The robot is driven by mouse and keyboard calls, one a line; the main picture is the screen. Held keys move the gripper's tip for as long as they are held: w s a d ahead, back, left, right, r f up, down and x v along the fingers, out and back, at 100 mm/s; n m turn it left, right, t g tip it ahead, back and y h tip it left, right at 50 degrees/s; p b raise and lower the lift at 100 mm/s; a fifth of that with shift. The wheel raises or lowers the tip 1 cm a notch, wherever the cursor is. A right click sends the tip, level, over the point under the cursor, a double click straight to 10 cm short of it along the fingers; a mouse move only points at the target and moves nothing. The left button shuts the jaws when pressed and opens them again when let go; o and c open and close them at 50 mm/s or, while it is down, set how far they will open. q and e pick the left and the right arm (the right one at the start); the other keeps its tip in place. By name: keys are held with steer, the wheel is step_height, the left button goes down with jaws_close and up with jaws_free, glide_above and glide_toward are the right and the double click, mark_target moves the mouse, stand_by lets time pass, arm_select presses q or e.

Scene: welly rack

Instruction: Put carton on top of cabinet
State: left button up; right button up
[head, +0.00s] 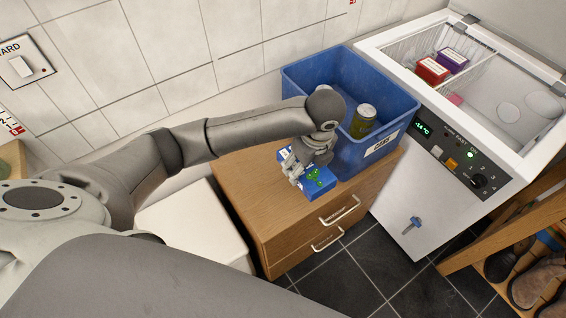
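The carton (318,183) is a small blue box with a green print, in the middle of the head view. It is at the top of the wooden cabinet (245,175), close to its front edge and beside the blue bin. I cannot tell whether it rests on the top or hangs just above it. My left gripper (298,172) is at the carton, with its fingers over and against it, and covers part of it. The hand hides how far the fingers are closed. My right gripper is not in view.
A blue bin (300,88) labelled for cans stands right behind the carton, with a can (363,121) inside. An open chest freezer (408,185) is to the right. The cabinet top's left part is bare. A shoe rack (500,232) is at the lower right.

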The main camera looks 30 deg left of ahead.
mark_target(279, 151)
arm_select(q)
steer(key=a, duration=0.1)
steer(key=a+f, duration=0.1)
steer(key=a, duration=0.1)
steer(key=a+f, duration=0.1)
steer(key=shift+w+a, duration=0.35)
steer(key=shift+a, duration=0.05)
steer(key=a+f, duration=0.2)
steer(key=f, duration=0.1)
steer(key=w+a+f, duration=0.1)
steer(key=a+f, duration=0.1)
steer(key=shift+f, duration=0.25)
steer(key=shift+a+f+b, duration=0.1)
steer(key=shift+f+b, duration=0.25)
steer(key=shift+f, duration=1.35)
steer(key=o, duration=1.3)
steer(key=shift+f, duration=0.1)
steer(key=r, duration=0.4)
steer(key=d+r, duration=0.1)
steer(key=r, duration=0.3)
steer(key=s+r+p, duration=0.1)
steer(key=r, duration=0.3)
steer(key=shift+d+r, duration=0.1)
steer(key=shift+d, duration=0.2)
